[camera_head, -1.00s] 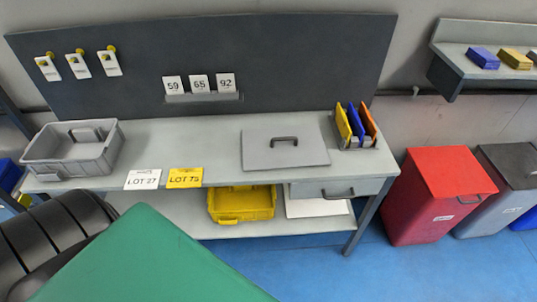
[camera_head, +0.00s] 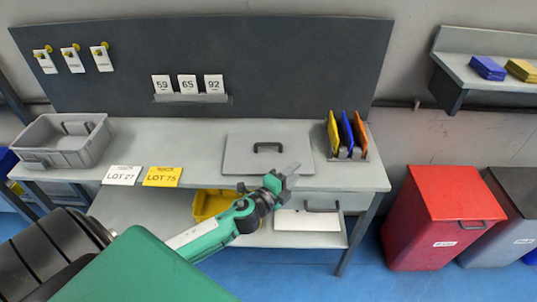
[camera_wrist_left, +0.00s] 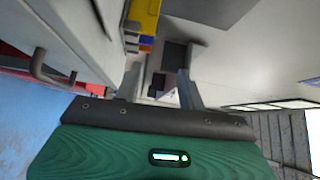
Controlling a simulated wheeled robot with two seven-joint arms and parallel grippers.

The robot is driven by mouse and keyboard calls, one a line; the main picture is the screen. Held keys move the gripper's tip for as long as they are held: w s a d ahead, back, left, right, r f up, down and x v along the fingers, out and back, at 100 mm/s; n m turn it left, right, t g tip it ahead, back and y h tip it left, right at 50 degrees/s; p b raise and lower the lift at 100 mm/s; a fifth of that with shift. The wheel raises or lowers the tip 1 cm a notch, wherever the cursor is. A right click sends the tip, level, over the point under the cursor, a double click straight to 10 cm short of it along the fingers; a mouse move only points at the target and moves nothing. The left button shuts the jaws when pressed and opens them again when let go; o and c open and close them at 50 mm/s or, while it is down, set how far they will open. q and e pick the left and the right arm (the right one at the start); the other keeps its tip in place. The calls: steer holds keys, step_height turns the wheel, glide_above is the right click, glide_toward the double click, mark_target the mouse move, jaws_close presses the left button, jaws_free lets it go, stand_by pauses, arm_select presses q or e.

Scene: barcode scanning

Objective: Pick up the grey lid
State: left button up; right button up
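The grey lid (camera_head: 238,158) lies flat on the workbench, right of the middle, with a dark handle (camera_head: 268,146) standing up on its top. My left gripper (camera_head: 292,170) is at the lid's front edge in the head view, over the bench's front side; whether it touches the lid cannot be told. In the left wrist view its two fingers (camera_wrist_left: 160,88) stand apart with nothing between them. I cannot make out the lid in the left wrist view. My right gripper is not in view.
A grey crate (camera_head: 30,150) stands at the bench's left end. White (camera_head: 122,175) and yellow (camera_head: 162,177) lot cards lie at the front edge. A rack of coloured folders (camera_head: 347,135) stands right of the lid. A drawer handle (camera_wrist_left: 45,70) is near the gripper. A red bin (camera_head: 440,220) stands right.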

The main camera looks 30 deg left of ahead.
arm_select(q)
steer(key=w+d+r+m+g+h, duration=0.1)
steer(key=w+d+r+m+h, duration=0.15)
steer(key=r+m+h, duration=0.55)
steer(key=m+g+y, duration=0.9)
steer(key=m+y, duration=0.1)
steer(key=m, duration=1.2)
glide_toward(268, 143)
steer(key=shift+w+d+f+y+p, duration=0.15)
steer(key=shift+w+f+p, duration=0.1)
steer(key=shift+w+f, duration=0.35)
steer(key=shift+w+d+f+y+p, duration=0.15)
steer(key=shift+w+d+f+p, duration=0.1)
steer(key=shift+w+f, duration=0.3)
steer(key=p+x, duration=0.1)
steer(key=x, duration=0.3)
steer(key=shift+w+f+p, duration=0.1)
steer(key=shift+f+p, duration=0.3)
steer(key=shift+f, duration=0.05)
steer(key=shift+w+f, duration=0.3)
steer(key=shift+f, duration=0.1)
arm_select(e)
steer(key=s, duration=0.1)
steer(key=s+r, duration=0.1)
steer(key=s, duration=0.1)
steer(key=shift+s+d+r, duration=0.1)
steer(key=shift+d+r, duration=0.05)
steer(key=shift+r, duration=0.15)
